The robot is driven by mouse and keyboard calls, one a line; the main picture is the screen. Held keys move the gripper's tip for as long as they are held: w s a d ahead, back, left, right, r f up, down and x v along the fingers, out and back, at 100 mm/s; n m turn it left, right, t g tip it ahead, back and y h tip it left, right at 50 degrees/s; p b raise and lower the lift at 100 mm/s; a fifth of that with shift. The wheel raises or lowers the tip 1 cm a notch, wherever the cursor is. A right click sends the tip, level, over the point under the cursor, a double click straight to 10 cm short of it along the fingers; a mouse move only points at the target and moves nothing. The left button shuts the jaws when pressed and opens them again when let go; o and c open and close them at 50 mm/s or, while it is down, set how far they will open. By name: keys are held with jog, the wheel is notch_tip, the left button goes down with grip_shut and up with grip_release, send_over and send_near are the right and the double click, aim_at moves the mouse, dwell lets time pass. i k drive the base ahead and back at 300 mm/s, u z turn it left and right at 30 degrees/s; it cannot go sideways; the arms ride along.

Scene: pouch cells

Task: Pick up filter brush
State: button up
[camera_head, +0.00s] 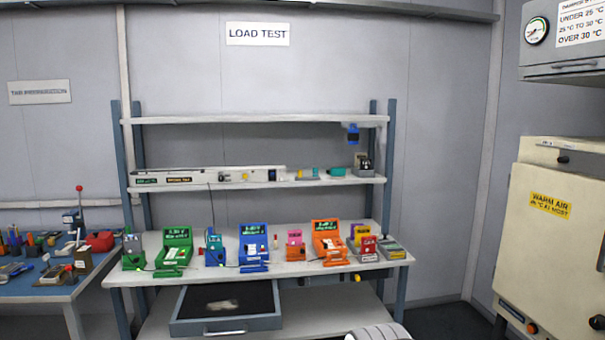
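I cannot pick out a filter brush with certainty. A small pale, elongated object (222,304) lies on the dark bottom of the open drawer (226,326) under the bench; it is too small to tell what it is. My gripper does not show. A rounded white and grey part at the bottom edge, right of the drawer, looks like part of my own arm.
The load test bench (290,268) carries several coloured testers, among them a green one (174,251) and an orange one (329,243). Shelves (260,120) rise behind. A blue table (50,285) stands left, a cream warm air cabinet (545,245) right.

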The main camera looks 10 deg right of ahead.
aim_at(335, 173)
jog(key=z, duration=0.4)
jog(key=i, duration=1.4)
jog(key=z, duration=0.5)
jog(key=i, duration=1.9)
jog(key=u, duration=0.3)
